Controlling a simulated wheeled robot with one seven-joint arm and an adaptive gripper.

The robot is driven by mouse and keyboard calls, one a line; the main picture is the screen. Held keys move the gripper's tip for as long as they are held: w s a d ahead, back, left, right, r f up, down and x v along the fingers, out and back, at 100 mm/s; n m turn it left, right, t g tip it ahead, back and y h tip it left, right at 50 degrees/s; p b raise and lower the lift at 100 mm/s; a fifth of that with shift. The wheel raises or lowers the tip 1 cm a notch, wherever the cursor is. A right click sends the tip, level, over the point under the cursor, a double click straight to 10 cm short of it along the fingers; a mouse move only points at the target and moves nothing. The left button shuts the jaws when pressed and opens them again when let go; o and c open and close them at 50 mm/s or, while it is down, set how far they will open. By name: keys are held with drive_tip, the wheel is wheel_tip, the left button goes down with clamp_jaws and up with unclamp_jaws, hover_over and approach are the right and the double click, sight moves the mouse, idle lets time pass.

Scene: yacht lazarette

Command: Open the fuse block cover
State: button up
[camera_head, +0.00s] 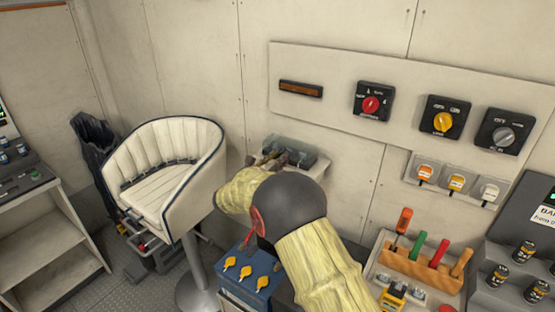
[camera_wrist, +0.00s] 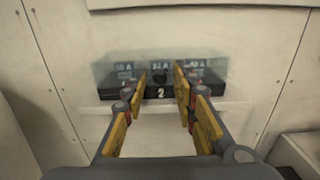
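The fuse block (camera_wrist: 161,90) is a dark block on a small pale ledge, with a clear see-through cover (camera_wrist: 216,66) over it, in the middle of the wrist view. The cover looks shut. Labels show through it, and a "2" is on the block's front. In the head view the block and cover (camera_head: 300,153) sit on the wall ledge, partly hidden by my arm. My gripper (camera_wrist: 161,76) is open, its yellow-padded fingers apart in front of the block's middle. Nothing is between them. I cannot tell whether the fingertips touch the cover.
A wall panel above holds red, yellow and grey rotary switches (camera_head: 371,103). A white chair (camera_head: 165,165) stands to the left. A blue battery (camera_head: 249,272) lies below my arm, and a tool rack (camera_head: 425,264) is at right.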

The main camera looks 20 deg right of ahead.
drive_tip(key=c, duration=0.6)
clamp_jaws()
